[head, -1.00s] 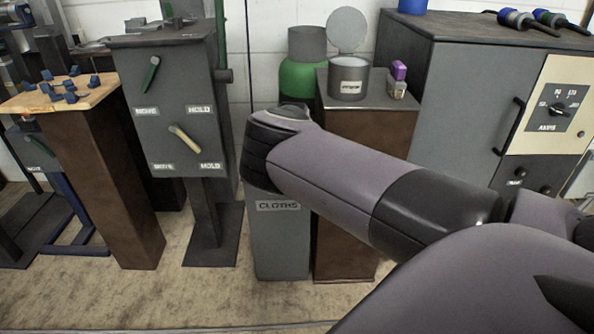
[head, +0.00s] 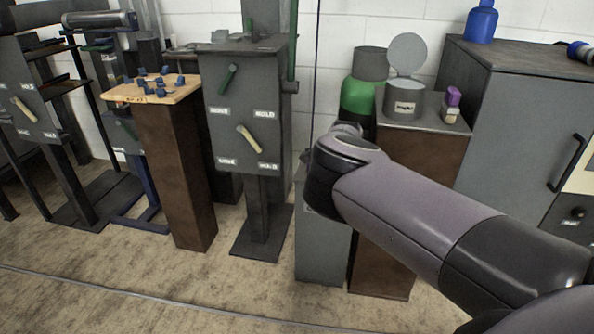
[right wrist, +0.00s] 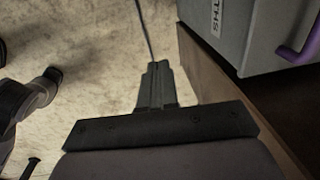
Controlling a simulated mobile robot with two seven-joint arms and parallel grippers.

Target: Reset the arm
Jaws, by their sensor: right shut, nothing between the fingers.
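My right arm (head: 410,215) reaches in from the right in the head view, in front of the cloths bin and a brown pedestal. Its gripper is hidden in that view. In the right wrist view the right gripper (right wrist: 157,72) is shut and empty, with its fingers together above the pale floor. The grey cloths bin (right wrist: 245,30) is to the right of the fingers there, apart from them.
A grey lever box (head: 245,110) on a post stands left of the arm. A pedestal with a wooden top (head: 150,92) holds several blue pieces. A brown pedestal (head: 385,265) carries an open grey canister (head: 404,103). A grey cabinet (head: 520,130) stands at right. The front floor is clear.

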